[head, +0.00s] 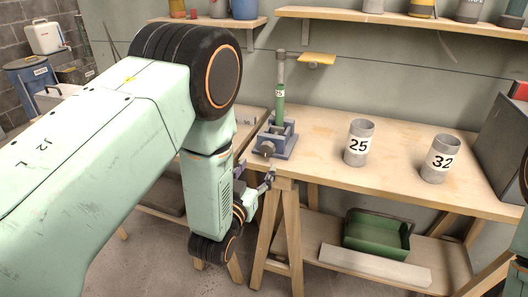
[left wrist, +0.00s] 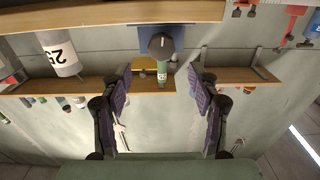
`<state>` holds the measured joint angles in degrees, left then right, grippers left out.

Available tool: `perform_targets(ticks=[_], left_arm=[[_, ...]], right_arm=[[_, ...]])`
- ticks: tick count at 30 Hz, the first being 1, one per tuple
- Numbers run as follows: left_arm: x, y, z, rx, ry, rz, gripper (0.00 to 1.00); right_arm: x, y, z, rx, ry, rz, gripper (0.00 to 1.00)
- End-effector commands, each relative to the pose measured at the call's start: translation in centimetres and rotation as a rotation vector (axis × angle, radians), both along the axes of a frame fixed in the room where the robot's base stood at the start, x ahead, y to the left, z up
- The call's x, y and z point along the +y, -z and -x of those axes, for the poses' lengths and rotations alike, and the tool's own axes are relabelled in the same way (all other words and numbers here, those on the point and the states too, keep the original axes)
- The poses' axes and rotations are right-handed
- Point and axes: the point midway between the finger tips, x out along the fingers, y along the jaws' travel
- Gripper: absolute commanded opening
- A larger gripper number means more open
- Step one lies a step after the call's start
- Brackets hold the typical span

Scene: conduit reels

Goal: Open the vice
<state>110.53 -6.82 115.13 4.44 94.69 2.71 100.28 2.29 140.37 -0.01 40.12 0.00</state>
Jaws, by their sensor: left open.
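The blue-grey vice (head: 284,148) stands at the front left edge of the workbench. An upright green conduit (head: 279,108) with a grey upper length stands in it. A round dark knob (head: 268,148) is on the vice's front. My left gripper (head: 256,178) is just in front of and below the vice, apart from it. In the left wrist view, which is upside down, the left gripper (left wrist: 160,78) is open and empty, with the vice's knob (left wrist: 161,45) centred beyond the fingertips. The conduit (left wrist: 162,74) shows behind the knob. My right gripper is out of view.
Two grey cups marked 25 (head: 358,143) and 32 (head: 439,159) stand on the workbench (head: 320,165). A grey box (head: 502,135) is at its right end. A green tray (head: 378,235) sits on the lower shelf. A wooden trestle (head: 286,215) stands below the vice. Wall shelves (head: 400,20) hang above.

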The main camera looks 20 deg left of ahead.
Motion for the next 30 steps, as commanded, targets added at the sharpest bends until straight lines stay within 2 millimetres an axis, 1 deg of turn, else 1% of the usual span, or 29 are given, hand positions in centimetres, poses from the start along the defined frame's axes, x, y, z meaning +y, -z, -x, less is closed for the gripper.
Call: perform_targets(ticks=[2, 12, 15, 19, 26, 30], left_arm=[[-0.1, 0.1, -0.7, -0.002, 0.0, 0.001, 0.61], [-0.2, 0.2, -5.7, 0.0, 0.0, 0.001, 0.61], [-0.1, 0.1, -6.7, 0.001, 0.0, 0.0, 0.61], [0.0, 0.1, -7.4, 0.003, -0.001, 0.0, 0.61], [0.0, 0.1, -7.6, 0.003, -0.001, 0.0, 0.61], [0.0, 0.1, -7.6, 0.003, 0.0, 0.0, 0.51]], right_arm=[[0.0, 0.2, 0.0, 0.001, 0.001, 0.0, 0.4], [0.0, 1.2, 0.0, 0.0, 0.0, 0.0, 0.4], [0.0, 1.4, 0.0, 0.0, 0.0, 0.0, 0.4], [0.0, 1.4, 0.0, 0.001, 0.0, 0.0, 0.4], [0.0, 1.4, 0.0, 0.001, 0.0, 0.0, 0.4], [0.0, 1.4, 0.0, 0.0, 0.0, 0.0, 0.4]])
